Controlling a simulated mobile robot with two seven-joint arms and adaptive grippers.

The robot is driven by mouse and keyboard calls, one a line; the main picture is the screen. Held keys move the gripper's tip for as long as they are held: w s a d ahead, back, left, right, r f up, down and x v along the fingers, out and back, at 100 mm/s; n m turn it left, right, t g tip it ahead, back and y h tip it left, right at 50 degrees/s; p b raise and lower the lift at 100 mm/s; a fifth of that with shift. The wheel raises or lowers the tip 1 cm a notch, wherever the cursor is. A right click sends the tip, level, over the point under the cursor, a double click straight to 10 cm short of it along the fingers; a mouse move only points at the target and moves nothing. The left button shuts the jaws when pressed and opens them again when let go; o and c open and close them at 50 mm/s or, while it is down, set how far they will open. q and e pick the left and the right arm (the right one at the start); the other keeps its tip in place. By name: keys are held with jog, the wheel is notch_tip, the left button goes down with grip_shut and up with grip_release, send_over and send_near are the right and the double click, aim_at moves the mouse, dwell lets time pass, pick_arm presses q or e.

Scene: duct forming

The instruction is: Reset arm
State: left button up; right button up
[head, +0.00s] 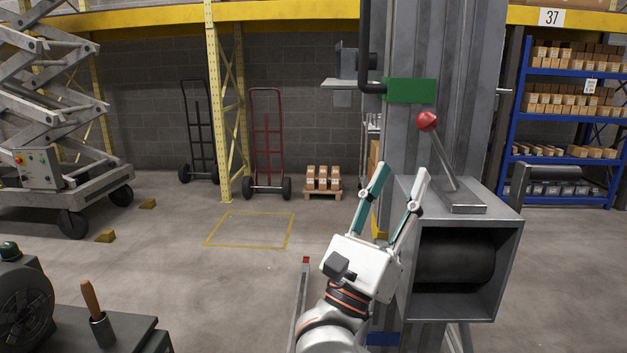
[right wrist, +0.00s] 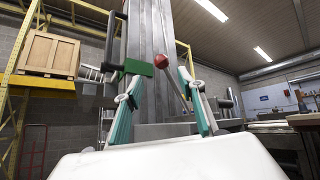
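My right gripper (head: 398,182) is open and empty, pointing up in front of the grey machine, to the left of its lever. The lever (head: 442,155) is a grey rod with a red ball knob (head: 427,121), tilted up and to the left from a plate on the grey box. In the right wrist view (right wrist: 160,97) the fingers stand apart. The red knob (right wrist: 161,61) shows between and beyond them, and the fingers do not appear to hold it. My left gripper is not in view.
A grey box (head: 512,222) with a dark roller (head: 455,257) stands just right of my right gripper. A green plate (head: 410,91) is on the column above. A wooden-handled tool (head: 91,299) stands on a bench at lower left. The floor (head: 220,290) between is mostly clear.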

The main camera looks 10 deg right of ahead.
jog(key=s+a+f+m+t+y+p, duration=0.2)
jog(key=a+f+m+y, duration=0.3)
jog(key=f+m+y, duration=1)
jog(key=s+a+f+m+t+y+p, duration=0.15)
jog(key=a+f+m+y, duration=0.25)
jog(key=f+m+y, duration=1.05)
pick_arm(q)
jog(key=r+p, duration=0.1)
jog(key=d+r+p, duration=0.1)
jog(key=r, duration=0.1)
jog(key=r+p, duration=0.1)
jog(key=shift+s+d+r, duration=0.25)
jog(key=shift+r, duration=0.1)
pick_arm(e)
jog(key=s+d+f+n+g+h, duration=0.3)
jog(key=s+f, duration=0.6)
jog(key=f, duration=0.3)
jog(key=s+d+f+n+g+h, duration=0.3)
jog(key=s+f+g, duration=0.4)
jog(key=s+f, duration=0.3)
notch_tip(320, 180, down, 4)
jog(key=shift+d+r, duration=0.2)
jog(key=shift+d, duration=0.7)
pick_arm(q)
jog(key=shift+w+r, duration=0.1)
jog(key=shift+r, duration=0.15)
pick_arm(e)
jog(key=shift+n, duration=0.25)
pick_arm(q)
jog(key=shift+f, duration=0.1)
